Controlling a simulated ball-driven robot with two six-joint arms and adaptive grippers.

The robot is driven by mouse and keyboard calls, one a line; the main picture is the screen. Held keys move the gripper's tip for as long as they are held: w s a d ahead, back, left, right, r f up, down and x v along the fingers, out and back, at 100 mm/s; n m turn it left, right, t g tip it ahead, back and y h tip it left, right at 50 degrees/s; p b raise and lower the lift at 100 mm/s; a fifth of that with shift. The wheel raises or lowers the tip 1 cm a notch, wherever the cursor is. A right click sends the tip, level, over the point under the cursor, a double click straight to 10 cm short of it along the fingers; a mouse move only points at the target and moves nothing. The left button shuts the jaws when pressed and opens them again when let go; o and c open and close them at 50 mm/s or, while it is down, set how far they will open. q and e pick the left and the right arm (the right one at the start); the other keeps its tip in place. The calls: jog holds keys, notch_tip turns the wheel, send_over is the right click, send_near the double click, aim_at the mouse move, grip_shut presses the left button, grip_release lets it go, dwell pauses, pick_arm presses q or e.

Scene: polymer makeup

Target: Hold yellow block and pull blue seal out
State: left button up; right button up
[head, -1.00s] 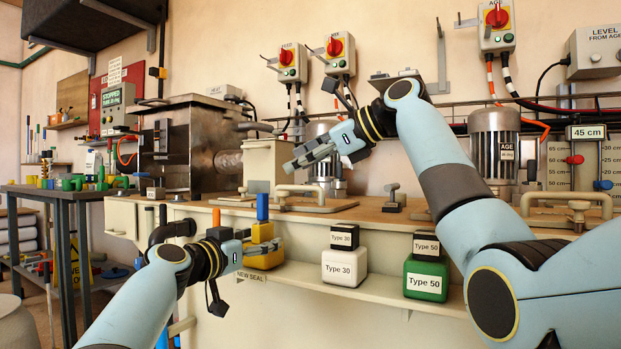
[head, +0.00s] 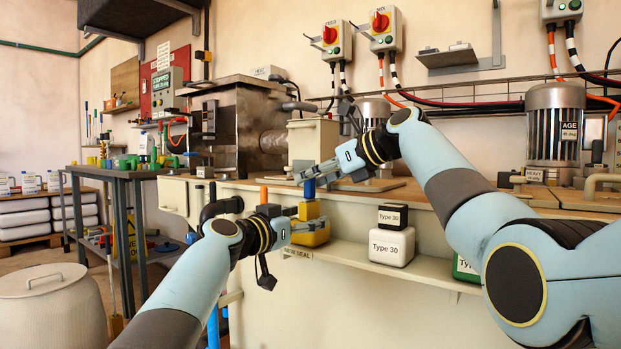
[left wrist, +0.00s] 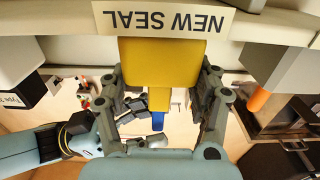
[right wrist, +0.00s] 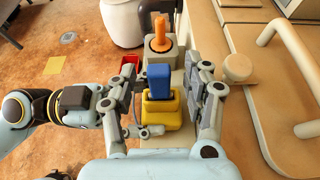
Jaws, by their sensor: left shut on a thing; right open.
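The yellow block (head: 312,232) stands on the shelf by the NEW SEAL label, with the blue seal (head: 309,189) upright in its top. My left gripper (head: 300,226) is shut on the yellow block, which fills the space between its fingers in the left wrist view (left wrist: 160,62). The blue seal (left wrist: 157,121) also shows there, beyond the block. My right gripper (head: 306,174) is open just at the top of the blue seal. In the right wrist view the blue seal (right wrist: 158,82) lies between its spread fingers, with gaps on both sides.
A white Type 30 block (head: 391,245) with a black one on top stands right of the yellow block on the shelf. An orange peg (right wrist: 160,32) on a grey base is beyond the seal. The counter (head: 540,195) is behind.

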jog(key=shift+w+a+f, duration=0.25)
jog(key=shift+w+a, duration=0.05)
jog(key=shift+a, duration=0.2)
grip_shut()
